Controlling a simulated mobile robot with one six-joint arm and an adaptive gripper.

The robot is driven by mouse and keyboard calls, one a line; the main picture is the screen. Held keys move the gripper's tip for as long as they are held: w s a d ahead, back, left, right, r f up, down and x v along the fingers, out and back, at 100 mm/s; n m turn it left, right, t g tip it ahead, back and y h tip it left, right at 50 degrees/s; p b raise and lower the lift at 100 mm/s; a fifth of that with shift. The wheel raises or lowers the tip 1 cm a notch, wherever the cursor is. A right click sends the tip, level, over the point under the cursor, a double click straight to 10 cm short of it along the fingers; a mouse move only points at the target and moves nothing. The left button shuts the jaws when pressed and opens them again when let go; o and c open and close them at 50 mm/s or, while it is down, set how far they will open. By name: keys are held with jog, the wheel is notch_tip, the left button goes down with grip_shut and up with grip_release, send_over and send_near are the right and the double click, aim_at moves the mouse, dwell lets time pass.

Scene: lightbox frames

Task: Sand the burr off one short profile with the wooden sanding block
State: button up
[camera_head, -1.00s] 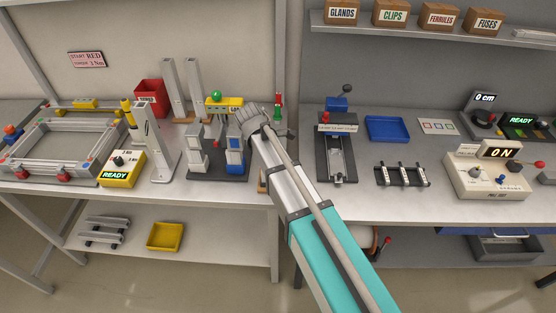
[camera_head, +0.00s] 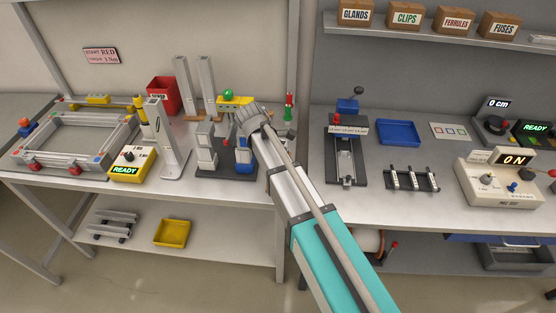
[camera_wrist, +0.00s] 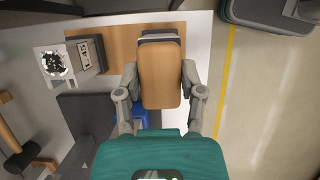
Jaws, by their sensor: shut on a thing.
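In the wrist view my gripper (camera_wrist: 160,78) is shut on the wooden sanding block (camera_wrist: 161,82), with a finger on each long side. The block is tan with a dark layer showing at its far end. A short silver profile (camera_wrist: 45,60), seen end-on with a jagged black-and-white patch on its face, is to the left of the block and apart from it. In the head view my gripper (camera_head: 252,120) is over the back of the left bench, near the dark stand (camera_head: 232,172). The sanding block cannot be made out there.
A dark labelled block (camera_wrist: 88,52) sits beside the profile on a brown board (camera_wrist: 118,35). Tall profiles (camera_head: 184,85) stand behind. The bench edge runs along the wrist view's right.

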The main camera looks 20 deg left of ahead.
jog(key=shift+s+a, duration=0.2)
jog(key=shift+a, duration=1)
jog(key=shift+r, duration=0.15)
jog(key=shift+r+p, duration=2.9)
jog(key=shift+p, duration=0.25)
jog(key=shift+r, duration=0.15)
jog(key=shift+r+p, duration=1.4)
jog(key=shift+p, duration=0.1)
jog(key=shift+d+f, duration=0.1)
